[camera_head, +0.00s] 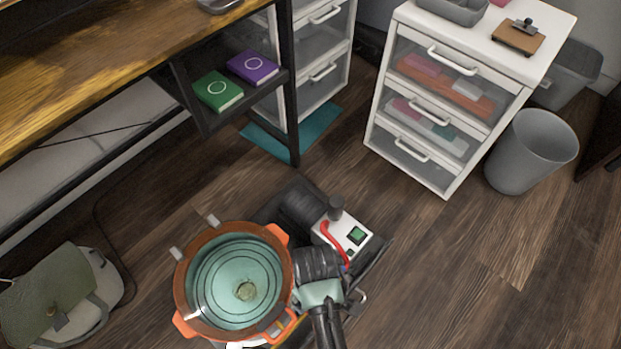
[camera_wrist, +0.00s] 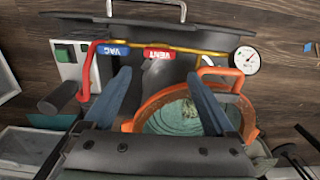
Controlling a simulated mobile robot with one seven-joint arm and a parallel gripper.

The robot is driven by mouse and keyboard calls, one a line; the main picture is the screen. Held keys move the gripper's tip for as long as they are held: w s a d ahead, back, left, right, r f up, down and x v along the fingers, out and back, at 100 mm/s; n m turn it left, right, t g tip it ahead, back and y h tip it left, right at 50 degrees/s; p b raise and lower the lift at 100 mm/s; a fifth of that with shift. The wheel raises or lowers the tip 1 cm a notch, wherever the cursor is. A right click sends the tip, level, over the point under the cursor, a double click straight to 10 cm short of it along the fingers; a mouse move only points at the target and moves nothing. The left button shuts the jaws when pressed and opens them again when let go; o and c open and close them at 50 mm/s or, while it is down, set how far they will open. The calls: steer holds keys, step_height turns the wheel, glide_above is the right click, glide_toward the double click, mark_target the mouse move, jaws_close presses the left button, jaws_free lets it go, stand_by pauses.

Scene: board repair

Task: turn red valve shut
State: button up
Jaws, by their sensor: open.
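The red valve handle (camera_wrist: 158,54), marked VENT, lies along a brass pipe (camera_wrist: 200,49) in the wrist view. A blue handle (camera_wrist: 114,51) marked VAC lies to its left on the same line. My gripper (camera_wrist: 158,73) is open, its two dark blue fingers apart and nothing between them. In the picture the red handle sits just above the gap between the fingertips; I see no contact. In the head view my arm hides the red handle.
An orange-rimmed round chamber (camera_head: 184,282) with a teal inside stands beside the valves. A dial gauge (camera_wrist: 246,60) ends the pipe at right. A red hose (camera_wrist: 88,68) rises by a white switch box (camera_head: 352,238). Drawers (camera_head: 440,95) and a bin (camera_head: 530,150) stand farther off.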

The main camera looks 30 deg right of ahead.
step_height(320, 180, down, 10)
steer(key=b, duration=0.5)
steer(key=shift+f, duration=0.1)
steer(key=c, duration=1.1)
